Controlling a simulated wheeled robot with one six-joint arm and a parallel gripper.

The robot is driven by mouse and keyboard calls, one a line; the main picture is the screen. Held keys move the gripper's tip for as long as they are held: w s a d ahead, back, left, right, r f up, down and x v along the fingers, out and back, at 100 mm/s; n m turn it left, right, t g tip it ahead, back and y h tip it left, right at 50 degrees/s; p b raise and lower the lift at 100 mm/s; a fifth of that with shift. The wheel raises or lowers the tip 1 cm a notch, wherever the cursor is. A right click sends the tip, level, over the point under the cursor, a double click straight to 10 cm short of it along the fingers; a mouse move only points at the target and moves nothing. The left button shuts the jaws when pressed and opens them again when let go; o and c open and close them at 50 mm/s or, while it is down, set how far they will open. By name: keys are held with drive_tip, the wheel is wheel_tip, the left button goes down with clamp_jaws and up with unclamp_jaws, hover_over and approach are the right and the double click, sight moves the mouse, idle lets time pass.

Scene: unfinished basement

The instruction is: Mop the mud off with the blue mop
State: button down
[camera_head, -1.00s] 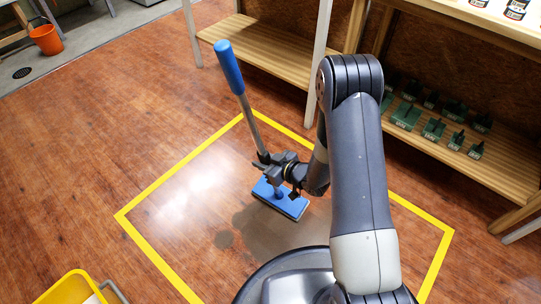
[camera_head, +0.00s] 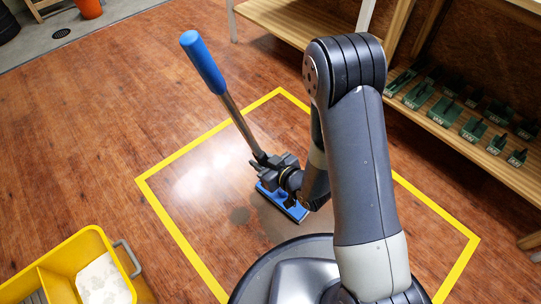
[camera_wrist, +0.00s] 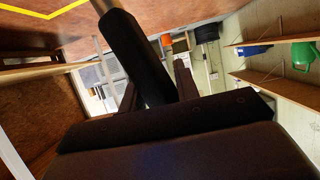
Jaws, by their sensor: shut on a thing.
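The blue mop has a blue handle grip (camera_head: 203,62), a metal shaft and a flat blue head (camera_head: 296,211) low at the floor. I cannot tell if the whole head touches it. My gripper (camera_head: 266,165) is shut around the lower shaft, just above the head, and partly hides it. The mop's handle leans up and to the left. In the wrist view a dark part of the shaft (camera_wrist: 136,58) runs between my fingers. Dull brownish mud (camera_head: 240,215) marks the floor left of the head, and a darker patch spreads beside and below the head.
Yellow tape (camera_head: 180,152) frames the floor area. A yellow bucket (camera_head: 62,252) with a grey handle and something whitish inside stands at the lower left. A wooden shelf (camera_head: 500,170) with green boxes is on the right. An orange bucket (camera_head: 89,8) is far left.

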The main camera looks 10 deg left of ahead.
drive_tip(key=s+a, duration=0.7)
drive_tip(key=s, duration=0.3)
wheel_tip(320, 180, up, 6)
drive_tip(key=p, duration=0.3)
drive_tip(key=shift+w+a+r+p, duration=0.15)
drive_tip(key=shift+w+p, duration=0.1)
drive_tip(key=shift+p, duration=0.15)
drive_tip(key=shift+w, duration=0.1)
idle(1.1)
